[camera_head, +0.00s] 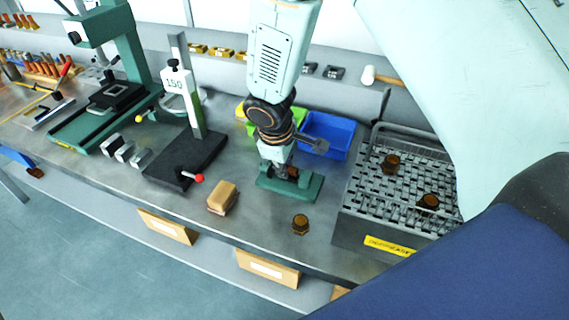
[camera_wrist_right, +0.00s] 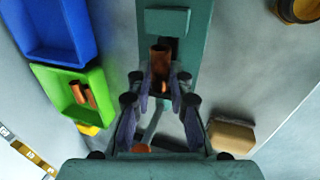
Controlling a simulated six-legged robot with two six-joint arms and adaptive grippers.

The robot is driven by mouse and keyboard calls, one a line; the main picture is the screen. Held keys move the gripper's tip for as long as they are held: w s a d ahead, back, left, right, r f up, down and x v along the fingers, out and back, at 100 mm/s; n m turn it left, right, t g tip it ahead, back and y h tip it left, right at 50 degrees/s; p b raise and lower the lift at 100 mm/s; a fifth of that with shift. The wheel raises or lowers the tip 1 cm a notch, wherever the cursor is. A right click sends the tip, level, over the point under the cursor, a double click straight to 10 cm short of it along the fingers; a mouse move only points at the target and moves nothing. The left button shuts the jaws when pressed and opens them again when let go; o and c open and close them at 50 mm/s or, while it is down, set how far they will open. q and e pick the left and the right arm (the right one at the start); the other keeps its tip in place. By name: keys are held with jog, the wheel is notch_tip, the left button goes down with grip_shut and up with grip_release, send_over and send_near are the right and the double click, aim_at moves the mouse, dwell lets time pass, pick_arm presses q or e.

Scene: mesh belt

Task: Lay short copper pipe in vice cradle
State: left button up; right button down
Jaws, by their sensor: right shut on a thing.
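The green vice (camera_head: 312,187) stands on the bench in the head view, below my right arm. Its green body (camera_wrist_right: 168,22) also shows at the top of the right wrist view. My right gripper (camera_head: 285,175) is at the vice, with its fingers shut on a short copper pipe (camera_wrist_right: 160,58). The pipe lies between the fingertips, over the vice's middle. I cannot tell whether it touches the cradle, which is mostly hidden by the pipe and fingers. My left gripper is not in view.
A blue bin (camera_head: 328,135) and a green bin (camera_wrist_right: 64,98) holding copper pieces stand behind the vice. A tan block (camera_head: 222,197) and a brown fitting (camera_head: 300,224) sit in front. A mesh basket (camera_head: 371,217) is at right, a height gauge (camera_head: 190,160) at left.

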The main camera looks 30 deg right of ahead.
jog(key=shift+s+r, duration=0.25)
jog(key=shift+s, duration=0.1)
jog(key=shift+w+f, duration=0.35)
pick_arm(q)
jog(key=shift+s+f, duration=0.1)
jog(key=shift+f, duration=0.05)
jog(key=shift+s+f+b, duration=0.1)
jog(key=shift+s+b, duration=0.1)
jog(key=shift+b, duration=0.1)
pick_arm(e)
jog(key=shift+s, duration=0.3)
jog(key=c, duration=1.6)
grip_release()
jog(key=o, duration=0.5)
jog(key=shift+w+f, duration=0.15)
jog(key=shift+w, duration=0.05)
jog(key=shift+c, duration=0.2)
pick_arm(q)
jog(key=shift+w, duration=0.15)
pick_arm(e)
jog(key=shift+s, duration=0.1)
